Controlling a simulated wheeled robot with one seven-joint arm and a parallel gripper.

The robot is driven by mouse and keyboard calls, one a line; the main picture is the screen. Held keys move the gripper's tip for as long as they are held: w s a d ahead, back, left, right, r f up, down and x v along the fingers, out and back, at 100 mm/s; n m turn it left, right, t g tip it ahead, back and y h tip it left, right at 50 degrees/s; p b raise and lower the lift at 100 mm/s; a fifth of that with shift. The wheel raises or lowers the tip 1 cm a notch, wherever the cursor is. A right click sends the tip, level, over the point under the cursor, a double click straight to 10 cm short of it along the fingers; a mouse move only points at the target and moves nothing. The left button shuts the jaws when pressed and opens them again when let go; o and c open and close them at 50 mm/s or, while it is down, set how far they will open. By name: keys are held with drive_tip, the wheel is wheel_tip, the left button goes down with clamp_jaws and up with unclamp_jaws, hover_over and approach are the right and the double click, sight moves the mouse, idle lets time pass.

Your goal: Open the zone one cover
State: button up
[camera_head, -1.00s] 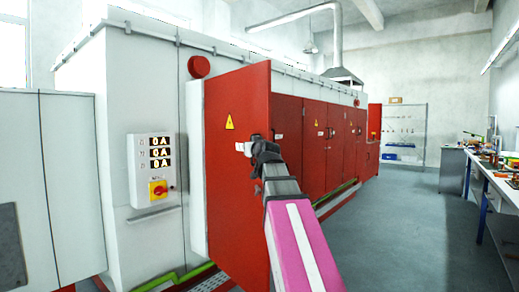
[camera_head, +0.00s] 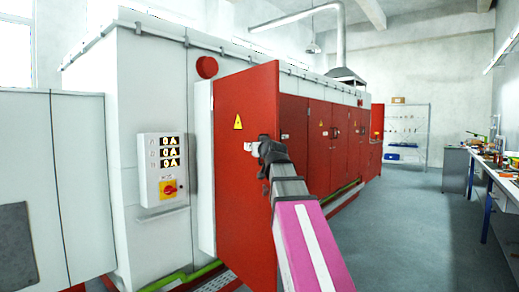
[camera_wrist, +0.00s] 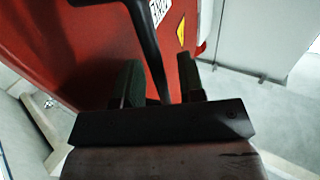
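The zone one cover is a red door panel (camera_head: 243,190) with a yellow warning sign, standing swung out from the grey machine in the head view. My gripper (camera_head: 258,149) is at the panel's right side, by its handle, which is mostly hidden there by the gripper. In the wrist view a dark handle bar (camera_wrist: 148,38) runs down between the two fingers of my gripper (camera_wrist: 159,82). The fingers are apart, with red showing between the bar and the right finger. The red panel (camera_wrist: 65,50) fills the upper left of that view.
More red doors (camera_head: 330,145) are shut along the machine. A workbench (camera_head: 490,175) stands at the right. The grey floor (camera_head: 425,215) between is clear.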

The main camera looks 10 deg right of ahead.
drive_tip(key=shift+s, duration=0.1)
drive_tip(key=s+d, duration=0.1)
drive_tip(key=s, duration=0.9)
drive_tip(key=shift+s, duration=0.3)
drive_tip(key=w+a+f+g, duration=0.15)
drive_tip(key=f+g, duration=0.25)
drive_tip(key=f, duration=1.4)
drive_tip(key=w+a+f+g, duration=0.15)
drive_tip(key=f+g, duration=0.35)
drive_tip(key=f, duration=1.2)
drive_tip(key=s+f+g, duration=0.4)
drive_tip(key=s+f, duration=0.3)
drive_tip(key=f, duration=0.8)
drive_tip(key=s+f+m+g+h, duration=0.1)
drive_tip(key=s+f+g, duration=0.4)
drive_tip(key=f, duration=1)
drive_tip(key=shift+s+a+h, duration=0.15)
drive_tip(key=shift+s+h, duration=0.15)
drive_tip(key=shift+s, duration=0.55)
